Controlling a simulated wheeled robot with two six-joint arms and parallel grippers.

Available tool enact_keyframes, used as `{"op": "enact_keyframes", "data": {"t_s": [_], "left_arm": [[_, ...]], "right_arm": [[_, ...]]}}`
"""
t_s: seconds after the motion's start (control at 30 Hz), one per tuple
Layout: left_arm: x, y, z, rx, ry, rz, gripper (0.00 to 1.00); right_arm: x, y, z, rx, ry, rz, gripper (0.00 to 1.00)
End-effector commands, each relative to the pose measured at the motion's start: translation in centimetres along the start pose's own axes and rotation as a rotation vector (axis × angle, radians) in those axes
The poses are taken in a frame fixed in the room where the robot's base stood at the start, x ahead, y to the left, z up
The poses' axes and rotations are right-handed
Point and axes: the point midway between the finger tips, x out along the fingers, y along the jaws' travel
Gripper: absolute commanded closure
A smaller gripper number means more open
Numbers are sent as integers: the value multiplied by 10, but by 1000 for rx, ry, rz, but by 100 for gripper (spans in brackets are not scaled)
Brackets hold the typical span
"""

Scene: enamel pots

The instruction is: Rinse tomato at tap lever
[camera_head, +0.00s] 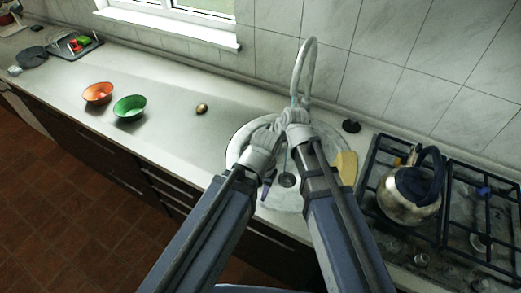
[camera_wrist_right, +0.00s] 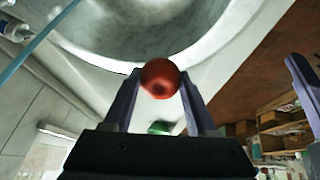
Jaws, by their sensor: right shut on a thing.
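A red tomato (camera_wrist_right: 160,80) is held between the two fingertips of my right gripper (camera_wrist_right: 163,92) in the right wrist view. The basin of the round sink (camera_wrist_right: 140,25) is beyond it. In the head view my right wrist is over the sink (camera_head: 236,150), just in front of the tall curved tap (camera_head: 300,65), and hides the tomato. A thin blue line, perhaps water, shows near the tap and apart from the tomato in the wrist view. I cannot make out the lever. My left gripper (camera_head: 267,186) is over the sink's left side; its jaw opening is unclear.
A kettle (camera_head: 410,195) stands on the hob (camera_head: 455,225) at right. A yellow item (camera_head: 345,167) lies at the sink's right edge.

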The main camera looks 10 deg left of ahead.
Motion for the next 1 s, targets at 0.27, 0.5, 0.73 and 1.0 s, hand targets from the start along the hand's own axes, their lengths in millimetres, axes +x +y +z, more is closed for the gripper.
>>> {"op": "enact_keyframes", "data": {"t_s": [0.27,0.5,0.73,1.0], "left_arm": [[6,1,0,0,0,0,56],[11,1,-1,0,0,0,56],[15,1,-1,0,0,0,56],[20,2,-1,0,0,0,56]], "right_arm": [[6,27,9,2,1,1,100],[10,48,17,2,0,1,100],[14,69,24,1,0,1,100],[19,92,32,2,1,1,100]]}}
